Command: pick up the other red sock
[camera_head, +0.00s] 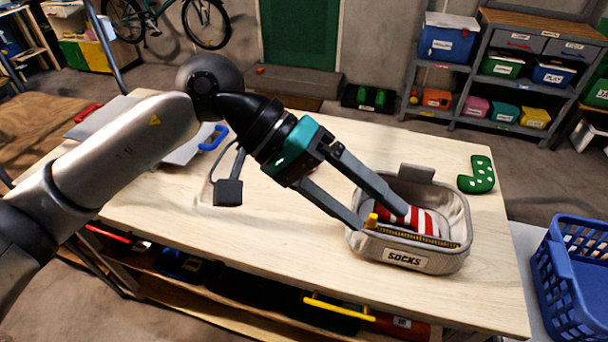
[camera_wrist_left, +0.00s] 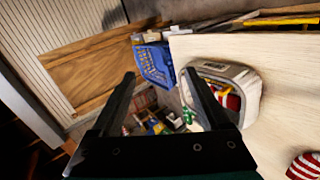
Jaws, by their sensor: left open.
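A red-and-white striped sock (camera_head: 428,222) lies in the grey fabric basket marked SOCKS (camera_head: 462,255), with something yellow beside it. The basket also shows in the left wrist view (camera_wrist_left: 252,108). Another red-and-white striped sock (camera_wrist_left: 305,167) lies on the pale tabletop at the lower right of the left wrist view. My left gripper (camera_head: 382,218) is open. In the head view its fingertips overlap the basket's left side and the sock inside; whether they touch is unclear. My right gripper is not in view.
A green sock with white dots (camera_head: 476,175) lies right of the basket on the wooden table (camera_head: 300,260). A blue laundry basket (camera_head: 562,268) stands beyond the table's right end. A dark object (camera_head: 228,192) lies under my left arm. The front middle of the table is clear.

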